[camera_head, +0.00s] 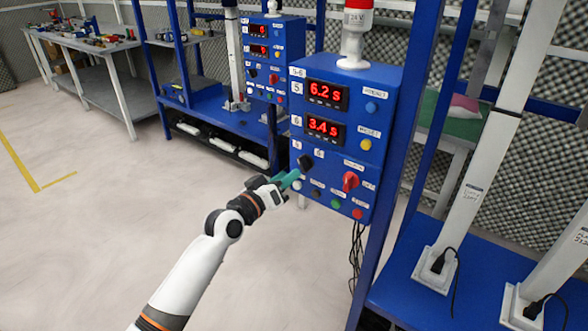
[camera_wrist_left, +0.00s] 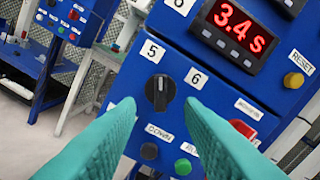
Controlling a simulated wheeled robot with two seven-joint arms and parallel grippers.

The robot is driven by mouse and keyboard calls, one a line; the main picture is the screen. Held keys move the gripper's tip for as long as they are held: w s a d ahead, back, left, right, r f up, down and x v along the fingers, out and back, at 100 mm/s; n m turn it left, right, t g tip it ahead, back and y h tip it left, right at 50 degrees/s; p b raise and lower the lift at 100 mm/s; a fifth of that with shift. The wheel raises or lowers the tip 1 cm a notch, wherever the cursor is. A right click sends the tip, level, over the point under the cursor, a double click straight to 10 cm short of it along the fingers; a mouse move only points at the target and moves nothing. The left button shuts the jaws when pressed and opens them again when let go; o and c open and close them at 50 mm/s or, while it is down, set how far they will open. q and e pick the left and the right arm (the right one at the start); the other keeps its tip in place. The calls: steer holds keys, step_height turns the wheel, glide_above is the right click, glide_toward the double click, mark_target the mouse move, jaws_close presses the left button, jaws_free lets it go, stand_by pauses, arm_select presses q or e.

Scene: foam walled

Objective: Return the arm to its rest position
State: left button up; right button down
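My left arm (camera_head: 195,270) reaches out from the bottom left to the blue control box (camera_head: 383,90). My left gripper (camera_head: 298,177), with teal fingers, is close to the black selector knob (camera_head: 306,162) on the box front. In the left wrist view the gripper (camera_wrist_left: 160,108) is open, its fingertips apart. The knob (camera_wrist_left: 160,92) shows between and slightly beyond the tips, below labels 5 and 6. Nothing is between the fingers, and contact with the knob cannot be seen. My right gripper is not in view.
The box has displays reading 6.2 s (camera_head: 326,93) and 3.4 s (camera_head: 324,130), a red knob (camera_head: 350,181) and several buttons. Blue frame posts (camera_head: 400,140) stand right of it. A second blue box (camera_head: 273,55) stands behind left. Open floor (camera_head: 100,220) lies on the left.

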arm_select(q)
steer(key=shift+v, duration=1.1)
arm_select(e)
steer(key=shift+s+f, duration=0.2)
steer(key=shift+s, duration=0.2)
